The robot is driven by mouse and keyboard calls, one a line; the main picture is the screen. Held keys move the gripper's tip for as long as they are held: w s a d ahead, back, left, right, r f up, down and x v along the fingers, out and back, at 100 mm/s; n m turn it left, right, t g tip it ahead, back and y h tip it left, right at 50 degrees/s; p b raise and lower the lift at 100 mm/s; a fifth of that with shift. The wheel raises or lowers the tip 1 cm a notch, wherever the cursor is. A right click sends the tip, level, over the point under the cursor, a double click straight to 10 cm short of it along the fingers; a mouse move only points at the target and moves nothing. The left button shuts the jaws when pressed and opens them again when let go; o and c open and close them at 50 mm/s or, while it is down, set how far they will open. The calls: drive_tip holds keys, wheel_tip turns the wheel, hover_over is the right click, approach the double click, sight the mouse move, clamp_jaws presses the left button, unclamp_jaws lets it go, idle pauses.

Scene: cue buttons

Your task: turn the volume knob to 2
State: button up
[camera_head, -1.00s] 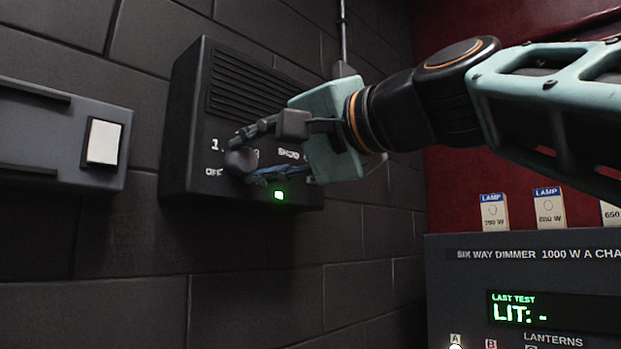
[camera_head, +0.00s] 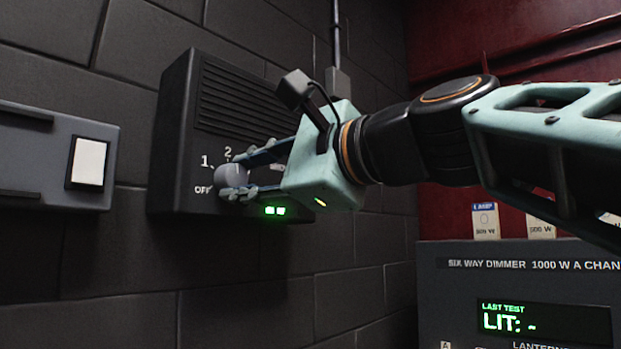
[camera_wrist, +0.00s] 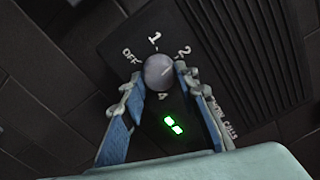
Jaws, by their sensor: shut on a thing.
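The volume knob (camera_head: 231,174) is a round grey knob on the front of a black wall box (camera_head: 172,130). In the wrist view the knob (camera_wrist: 158,72) has OFF, 1 and 2 printed around it and another mark below it that I cannot read surely. A faint pale line on the knob seems to slant towards the 2. My gripper (camera_head: 235,175) is shut on the knob, one finger on each side, as the wrist view also shows (camera_wrist: 159,78). Two green bars (camera_head: 275,211) are lit below the knob; they show in the wrist view (camera_wrist: 173,123) too.
A grey panel with a white switch (camera_head: 89,162) is on the wall to the left. A dimmer unit (camera_head: 450,290) with a green display reading "LIT: -" stands at lower right, with lamp boxes (camera_head: 486,221) on top. A conduit (camera_head: 336,45) runs up from the black box.

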drive_tip(key=shift+m, duration=0.8)
drive_tip(key=shift+f+p, duration=0.1)
drive_tip(key=shift+p, duration=0.2)
drive_tip(key=o, duration=1.1)
drive_tip(key=v, duration=1.2)
